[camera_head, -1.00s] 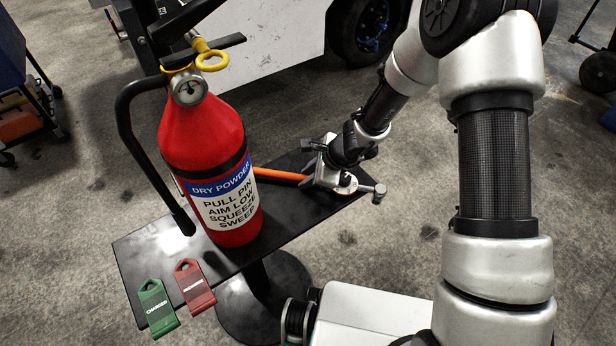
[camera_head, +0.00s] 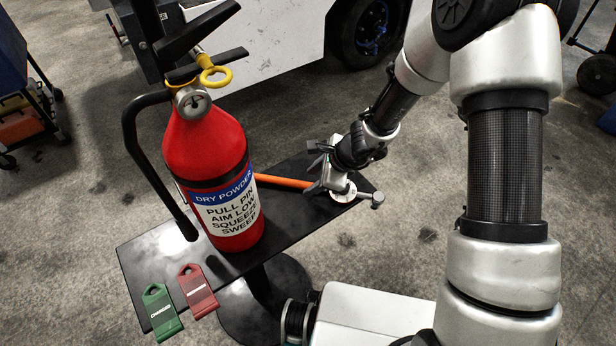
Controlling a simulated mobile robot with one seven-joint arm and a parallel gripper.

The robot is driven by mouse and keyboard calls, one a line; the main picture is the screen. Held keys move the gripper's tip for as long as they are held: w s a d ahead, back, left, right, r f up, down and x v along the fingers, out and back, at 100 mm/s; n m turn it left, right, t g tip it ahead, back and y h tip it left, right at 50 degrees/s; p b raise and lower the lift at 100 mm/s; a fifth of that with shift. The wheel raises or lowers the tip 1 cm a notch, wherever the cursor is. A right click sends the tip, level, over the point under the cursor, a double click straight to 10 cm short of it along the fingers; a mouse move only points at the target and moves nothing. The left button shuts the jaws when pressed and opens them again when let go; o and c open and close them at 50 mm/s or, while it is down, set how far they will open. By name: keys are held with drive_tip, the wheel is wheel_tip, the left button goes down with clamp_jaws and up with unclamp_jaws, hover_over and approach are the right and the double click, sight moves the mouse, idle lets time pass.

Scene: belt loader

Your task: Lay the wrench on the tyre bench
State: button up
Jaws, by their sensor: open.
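My gripper (camera_head: 322,182) is open and low over the right end of a black stand top (camera_head: 290,226). Just below and beside it lies a tool with an orange handle (camera_head: 283,181) and a grey metal end (camera_head: 377,200), which looks more like a hammer than a wrench. Part of the tool is hidden behind my gripper and the extinguisher. I cannot tell whether the fingers touch it. A small round white and red piece (camera_head: 345,191) shows by the fingers. I see nothing that is clearly a wrench, nor anything I can name as the tyre bench.
A tall red fire extinguisher (camera_head: 207,165) stands on the stand, left of my gripper. A green tag (camera_head: 160,310) and a red tag (camera_head: 197,291) hang at the stand's front left edge. A white vehicle (camera_head: 265,40) with a black wheel (camera_head: 368,35) is behind. Concrete floor lies right.

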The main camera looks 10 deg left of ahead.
drive_tip(key=p+v, duration=0.2)
drive_tip(key=v, duration=0.6)
drive_tip(key=shift+r+p, duration=0.3)
drive_tip(key=shift+r, duration=0.1)
